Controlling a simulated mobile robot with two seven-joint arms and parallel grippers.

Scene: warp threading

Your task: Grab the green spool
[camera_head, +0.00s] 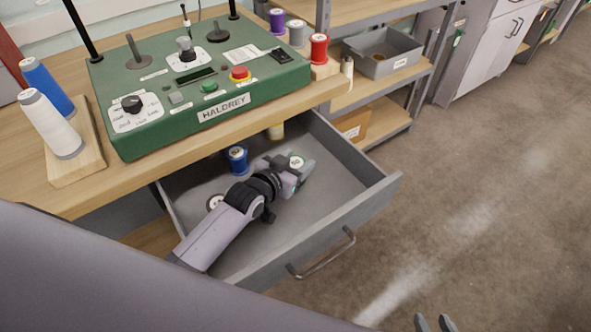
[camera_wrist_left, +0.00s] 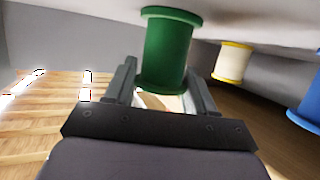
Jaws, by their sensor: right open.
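The green spool (camera_wrist_left: 167,48) is between the two spread fingers of my left gripper (camera_wrist_left: 162,88) in the left wrist view. The fingers are very close to its sides; I cannot tell whether both touch it. In the head view my left gripper (camera_head: 297,178) is low inside the open drawer (camera_head: 345,185), by the labelled white top of a spool (camera_head: 296,161); the gripper hides most of that spool. My right gripper (camera_head: 434,322) shows only its fingertips at the bottom edge of the head view, apart and empty, over the floor.
A blue spool (camera_head: 236,160), a cream spool (camera_head: 276,131) and a white-topped spool (camera_head: 215,201) are also in the drawer. Drawer walls surround my left gripper. The green control box (camera_head: 200,85) stands on the bench above. The drawer's right part is clear.

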